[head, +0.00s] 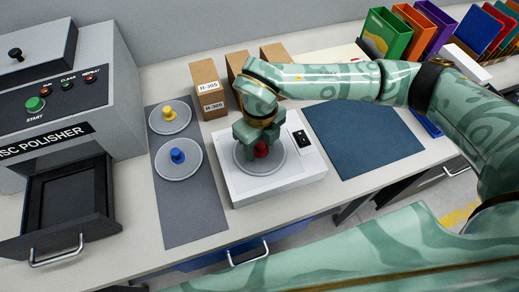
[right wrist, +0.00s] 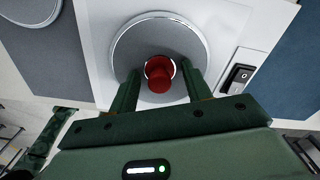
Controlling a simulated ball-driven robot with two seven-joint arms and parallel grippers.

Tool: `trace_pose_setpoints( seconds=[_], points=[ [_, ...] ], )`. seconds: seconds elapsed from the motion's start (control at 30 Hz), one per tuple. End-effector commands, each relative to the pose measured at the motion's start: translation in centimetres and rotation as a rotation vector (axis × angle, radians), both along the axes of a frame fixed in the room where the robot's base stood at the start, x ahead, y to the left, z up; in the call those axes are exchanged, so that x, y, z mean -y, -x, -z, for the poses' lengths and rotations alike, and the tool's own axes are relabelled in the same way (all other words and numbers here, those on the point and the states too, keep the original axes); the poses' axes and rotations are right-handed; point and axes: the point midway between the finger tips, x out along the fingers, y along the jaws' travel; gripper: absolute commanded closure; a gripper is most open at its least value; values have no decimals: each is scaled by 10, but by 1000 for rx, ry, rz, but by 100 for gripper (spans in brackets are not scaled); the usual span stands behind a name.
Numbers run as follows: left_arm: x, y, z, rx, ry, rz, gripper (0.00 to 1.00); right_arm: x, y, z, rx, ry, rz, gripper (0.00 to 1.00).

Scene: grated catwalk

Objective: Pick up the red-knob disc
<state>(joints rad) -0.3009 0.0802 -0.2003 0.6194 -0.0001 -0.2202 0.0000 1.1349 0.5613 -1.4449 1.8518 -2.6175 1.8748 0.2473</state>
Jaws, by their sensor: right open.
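The red-knob disc (head: 271,164) is a grey disc with a red knob, lying on a white square device (head: 290,178) with a black switch. My right gripper (head: 257,150) is above it in the head view, with its fingers at the knob and covering part of the disc. In the right wrist view the red knob (right wrist: 160,74) stands between the two open fingers of the right gripper (right wrist: 160,82), with a visible gap on either side. The left gripper is not in view; one of my arms crosses the bottom right of the head view.
A yellow-knob disc (head: 169,119) and a blue-knob disc (head: 179,160) lie on a grey mat (head: 192,215) to the left. Boxes (head: 209,90) stand behind. The disc polisher (head: 60,90) has an open drawer (head: 66,206). A blue mat (head: 362,138) lies clear at right.

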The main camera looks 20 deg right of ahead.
Motion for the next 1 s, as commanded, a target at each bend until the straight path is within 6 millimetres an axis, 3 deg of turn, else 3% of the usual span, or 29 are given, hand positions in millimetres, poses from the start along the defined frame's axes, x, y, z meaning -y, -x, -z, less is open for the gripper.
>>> trace_pose_setpoints(
  seconds=[0.17,0.33,0.73,0.93,1.0],
  points=[
    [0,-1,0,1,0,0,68,0,0,-1,1,0,0,54],
    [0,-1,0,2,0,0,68,0,0,-1,1,0,0,100],
    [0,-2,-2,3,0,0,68,0,-1,-7,2,-1,0,100],
    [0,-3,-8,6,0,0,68,0,-1,-37,5,0,-1,100],
    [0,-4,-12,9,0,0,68,-4,13,-51,4,-2,-6,100]
  ],
)
